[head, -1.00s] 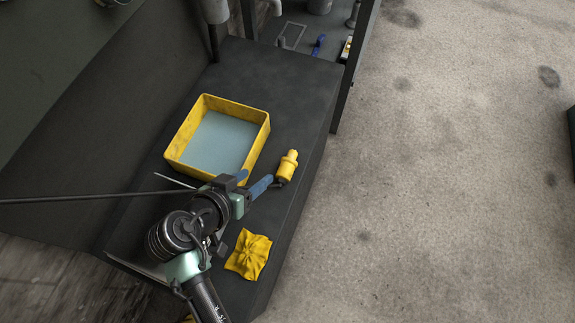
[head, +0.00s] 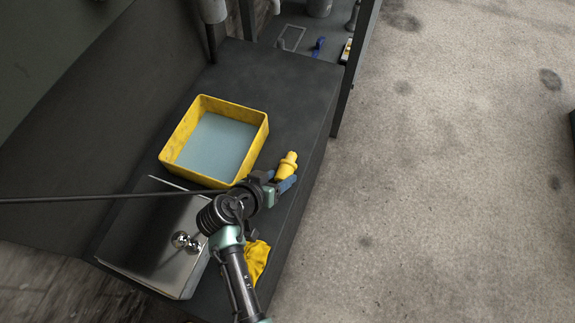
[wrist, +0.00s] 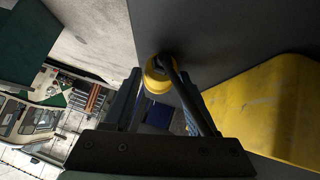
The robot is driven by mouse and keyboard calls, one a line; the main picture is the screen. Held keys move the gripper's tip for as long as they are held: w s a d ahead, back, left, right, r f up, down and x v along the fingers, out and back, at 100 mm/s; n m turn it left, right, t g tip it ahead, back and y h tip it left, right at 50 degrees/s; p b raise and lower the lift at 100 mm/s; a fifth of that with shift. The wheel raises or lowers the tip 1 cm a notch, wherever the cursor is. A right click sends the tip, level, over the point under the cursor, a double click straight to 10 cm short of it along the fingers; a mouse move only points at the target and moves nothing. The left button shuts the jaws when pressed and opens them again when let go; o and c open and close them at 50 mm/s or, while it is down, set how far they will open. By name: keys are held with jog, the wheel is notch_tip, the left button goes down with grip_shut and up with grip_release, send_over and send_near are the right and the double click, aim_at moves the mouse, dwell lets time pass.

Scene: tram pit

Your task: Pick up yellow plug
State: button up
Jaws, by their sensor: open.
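The yellow plug (head: 288,164) lies on the dark bench top, just right of the yellow bin's near right corner. My gripper (head: 279,181) is at the plug's near end, with its blue fingers open. In the wrist view the plug's round yellow end (wrist: 154,76) shows between and beyond the open fingers (wrist: 162,92). I cannot tell whether a finger touches it. The plug's near end is partly hidden by the fingers in the head view.
The yellow bin (head: 258,144) with a grey-blue floor stands just left of the plug. A metal box with round knobs (head: 150,235) lies left of my arm. A yellow cloth (head: 257,264) is partly hidden by my arm. The bench's right edge is close to the plug.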

jog(key=shift+w+d+f, duration=0.25)
jog(key=shift+w+f, duration=0.05)
jog(key=shift+f, duration=0.1)
grip_shut()
